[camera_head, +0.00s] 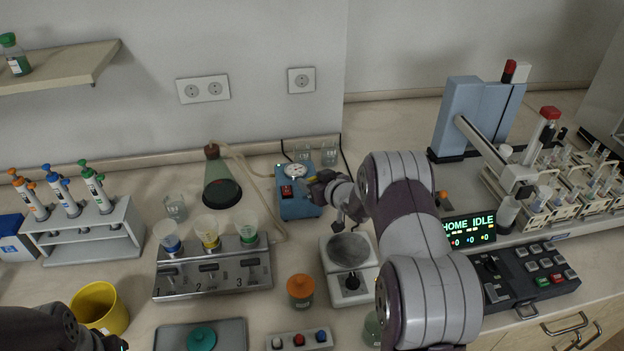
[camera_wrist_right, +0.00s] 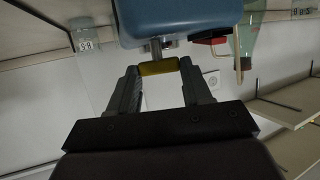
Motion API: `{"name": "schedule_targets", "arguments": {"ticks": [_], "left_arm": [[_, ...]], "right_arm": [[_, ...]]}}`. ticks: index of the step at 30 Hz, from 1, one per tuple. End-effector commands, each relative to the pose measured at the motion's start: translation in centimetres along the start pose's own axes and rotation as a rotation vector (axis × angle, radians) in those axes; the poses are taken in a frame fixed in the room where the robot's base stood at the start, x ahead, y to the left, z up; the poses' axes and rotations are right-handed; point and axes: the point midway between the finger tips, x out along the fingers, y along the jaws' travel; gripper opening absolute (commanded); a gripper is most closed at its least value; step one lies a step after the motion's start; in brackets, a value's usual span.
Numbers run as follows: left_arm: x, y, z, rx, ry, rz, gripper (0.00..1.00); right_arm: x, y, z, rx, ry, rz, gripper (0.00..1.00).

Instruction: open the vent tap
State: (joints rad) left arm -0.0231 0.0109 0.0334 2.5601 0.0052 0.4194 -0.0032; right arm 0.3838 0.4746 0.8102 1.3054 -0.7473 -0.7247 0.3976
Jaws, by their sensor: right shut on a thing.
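The vent tap (camera_wrist_right: 159,67) is a yellow bar on a short metal stem under the edge of the blue vacuum pump (camera_wrist_right: 180,18) in the right wrist view. In the head view the pump (camera_head: 295,203) stands at the back middle, with a round gauge (camera_head: 295,171) and a red switch (camera_head: 287,191). My right gripper (camera_head: 324,186) is at the pump's right side. In the right wrist view its fingers (camera_wrist_right: 160,72) are on both ends of the yellow bar, shut on it. The tap is mostly hidden in the head view.
A hose runs from the pump to the conical flask (camera_head: 222,180). Glass beakers (camera_head: 328,155) stand close behind the pump. The filter manifold (camera_head: 213,270) is at front left, a round-topped plate device (camera_head: 349,260) in front, and the autosampler (camera_head: 470,115) at right.

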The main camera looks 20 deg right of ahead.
Motion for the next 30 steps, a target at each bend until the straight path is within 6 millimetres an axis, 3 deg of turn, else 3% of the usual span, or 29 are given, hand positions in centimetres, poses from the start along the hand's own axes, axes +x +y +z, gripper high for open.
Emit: {"name": "schedule_targets", "arguments": {"ticks": [6, 13, 30], "left_arm": [[-2.4, 0.0, -0.3, 0.0, 0.0, 0.0, 0.43], [-2.8, 0.0, -0.3, 0.0, 0.0, 0.0, 0.43], [1.9, 0.0, 0.2, 0.0, 0.0, 0.0, 0.43]], "right_arm": [[-0.1, 0.6, -0.4, -0.075, -0.001, -0.187, 0.18], [0.2, 0.9, -0.1, -0.162, 0.001, -0.389, 0.18], [0.8, 1.4, 0.2, -0.328, 0.0, -0.781, 0.18]]}}
